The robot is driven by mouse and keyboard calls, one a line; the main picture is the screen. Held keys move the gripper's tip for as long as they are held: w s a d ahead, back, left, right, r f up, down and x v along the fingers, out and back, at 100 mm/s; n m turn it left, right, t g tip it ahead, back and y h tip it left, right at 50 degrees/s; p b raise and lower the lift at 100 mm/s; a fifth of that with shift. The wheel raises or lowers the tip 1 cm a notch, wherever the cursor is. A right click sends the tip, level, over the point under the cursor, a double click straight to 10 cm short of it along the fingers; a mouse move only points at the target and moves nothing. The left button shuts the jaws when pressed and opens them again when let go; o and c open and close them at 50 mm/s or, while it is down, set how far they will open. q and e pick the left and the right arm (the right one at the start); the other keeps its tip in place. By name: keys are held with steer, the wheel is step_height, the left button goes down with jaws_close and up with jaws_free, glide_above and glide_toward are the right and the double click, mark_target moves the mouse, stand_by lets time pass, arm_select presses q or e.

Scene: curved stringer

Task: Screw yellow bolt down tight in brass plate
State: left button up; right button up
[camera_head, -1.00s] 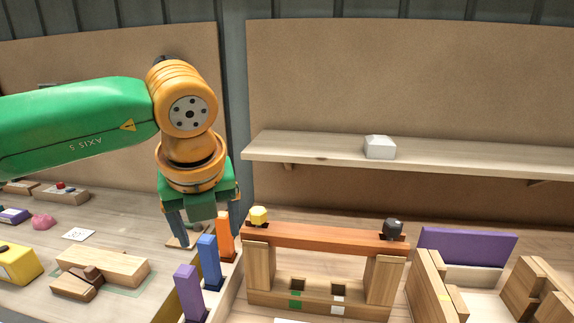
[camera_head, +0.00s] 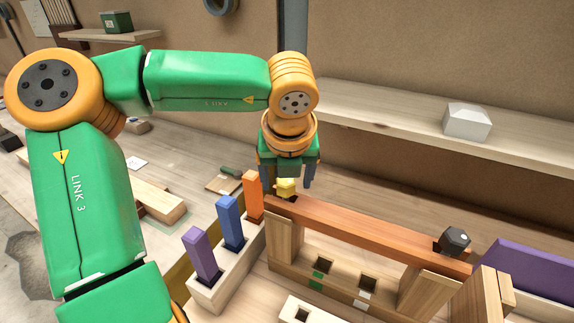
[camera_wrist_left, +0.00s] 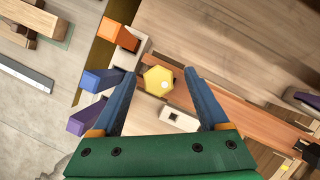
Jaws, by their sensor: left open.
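The yellow bolt (camera_head: 285,188), with a six-sided head, stands at the left end of the reddish-brown beam (camera_head: 350,227). In the left wrist view the yellow bolt (camera_wrist_left: 158,80) lies between my two blue fingertips, with gaps on both sides. My left gripper (camera_head: 289,180) is open and points down, above and around the bolt head in the picture; the exact height is hard to tell. I cannot make out a brass plate; the bolt's foot is hidden by its head. My right gripper is not in view.
A black bolt (camera_head: 454,241) stands at the beam's right end. Orange (camera_head: 253,194), blue (camera_head: 230,222) and purple (camera_head: 200,254) upright pegs stand close on the left. A shelf with a white block (camera_head: 467,122) is behind. A purple panel (camera_head: 528,270) is at right.

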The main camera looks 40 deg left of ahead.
arm_select(q)
steer(key=shift+s+d, duration=0.1)
steer(key=shift+c, duration=0.4)
steer(key=shift+s+r, duration=0.15)
steer(key=shift+s, duration=0.05)
steer(key=c, duration=0.7)
steer(key=shift+w, duration=0.1)
jaws_close()
steer(key=shift+f+m+t+b, duration=0.3)
steer(key=shift+m+b, duration=0.1)
steer(key=shift+m, duration=0.4)
steer(key=m+h, duration=0.1)
steer(key=m, duration=0.1)
steer(key=shift+r+m+t, duration=0.1)
steer(key=shift+m+t, duration=0.2)
steer(key=shift+s+r+m+h, duration=0.15)
steer(key=shift+m+h, duration=0.35)
steer(key=shift+m, duration=0.6)
steer(key=shift+a+m+h+p, duration=0.25)
steer(key=shift+m+h+p, duration=0.05)
steer(key=shift+m, duration=0.3)
steer(key=shift+s+f+m, duration=0.1)
steer(key=shift+f+m, duration=0.15)
steer(key=shift+m, duration=0.05)
